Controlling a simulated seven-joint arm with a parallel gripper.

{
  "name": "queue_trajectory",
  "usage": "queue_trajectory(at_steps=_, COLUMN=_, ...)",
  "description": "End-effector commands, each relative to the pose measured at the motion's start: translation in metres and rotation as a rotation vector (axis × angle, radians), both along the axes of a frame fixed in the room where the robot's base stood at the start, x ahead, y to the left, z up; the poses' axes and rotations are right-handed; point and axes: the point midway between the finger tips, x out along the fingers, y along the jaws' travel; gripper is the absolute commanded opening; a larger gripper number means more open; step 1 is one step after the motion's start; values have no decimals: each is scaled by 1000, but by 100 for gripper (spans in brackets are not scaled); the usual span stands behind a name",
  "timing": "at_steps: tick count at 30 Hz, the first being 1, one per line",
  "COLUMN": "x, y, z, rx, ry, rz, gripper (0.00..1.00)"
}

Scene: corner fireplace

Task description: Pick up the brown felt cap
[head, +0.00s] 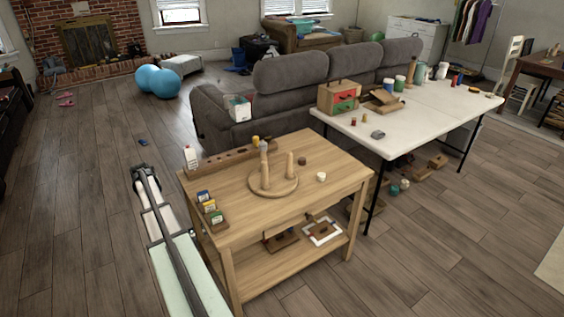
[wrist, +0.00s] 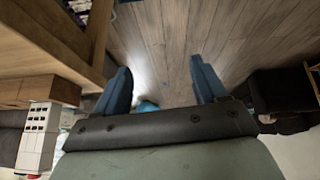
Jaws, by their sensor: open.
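A small dark brown piece (head: 301,160) lies on the wooden table, right of the round board with pegs; it may be the brown felt cap, but it is too small to be sure. My gripper (wrist: 160,64) is open and empty, its two blue fingers wide apart over the floor in the wrist view. In the head view my arm reaches along the left side of the wooden table, apart from the brown piece. The cap does not show in the wrist view.
The wooden table (head: 240,215) also holds a round peg board (head: 257,188), a long wooden block with holes (head: 222,163), small boxes (head: 210,206) and a white piece (head: 321,177). A white folding table (head: 430,115) and grey sofa (head: 300,95) stand behind. Floor at left is mostly clear.

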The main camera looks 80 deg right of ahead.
Motion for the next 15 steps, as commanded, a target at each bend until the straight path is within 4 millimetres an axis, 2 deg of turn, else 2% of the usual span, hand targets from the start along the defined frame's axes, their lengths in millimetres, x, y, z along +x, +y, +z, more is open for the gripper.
queue_trajectory(at_steps=1, x=-2, y=-30, z=23, rx=-26, ry=-22, rz=-24, gripper=71)
queue_trajectory(at_steps=3, x=-8, y=-61, z=50, rx=-57, ry=-49, rz=-49, gripper=71)
queue_trajectory(at_steps=9, x=-28, y=-125, z=113, rx=-129, ry=-102, rz=-104, gripper=71)
queue_trajectory(at_steps=15, x=-51, y=-177, z=168, rx=-189, ry=-143, rz=-152, gripper=71)
